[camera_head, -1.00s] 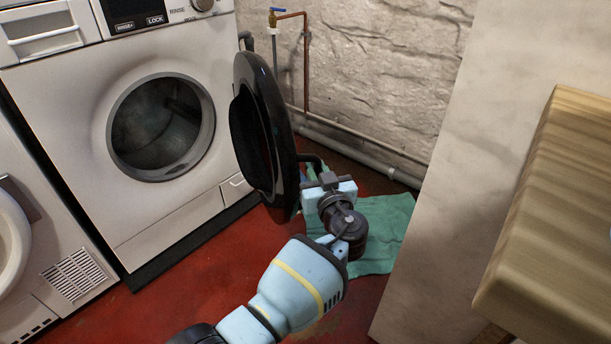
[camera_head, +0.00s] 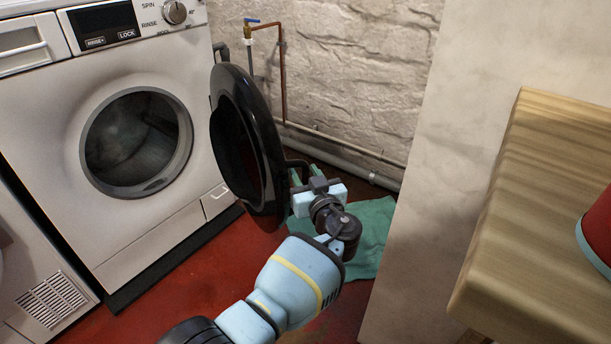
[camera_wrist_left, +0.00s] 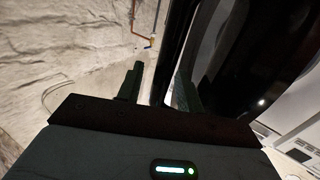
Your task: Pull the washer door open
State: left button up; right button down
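The white washer (camera_head: 120,225) stands at the left of the head view with its round door opening (camera_head: 137,143) uncovered. Its black round door (camera_head: 262,150) is swung wide out to the right, seen nearly edge-on. My left gripper (camera_head: 308,175) is on the outer side of the door, close to its right edge. In the wrist view the two fingers (camera_wrist_left: 157,88) are apart, with the right one in front of the black door (camera_wrist_left: 235,55). Whether a finger touches the door cannot be told. My right gripper is not in view.
A green cloth (camera_head: 372,235) lies on the red floor (camera_head: 185,270) behind my left arm. A pale wall (camera_head: 425,190) and a wooden top (camera_head: 530,220) with a red object (camera_head: 598,230) stand at right. Pipes (camera_head: 345,160) run along the stone wall. Another white appliance (camera_head: 45,280) is at lower left.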

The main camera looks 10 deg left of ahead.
pick_arm(q)
jog(key=p+v, duration=0.3)
jog(key=v, duration=0.5)
jog(key=shift+w, duration=0.1)
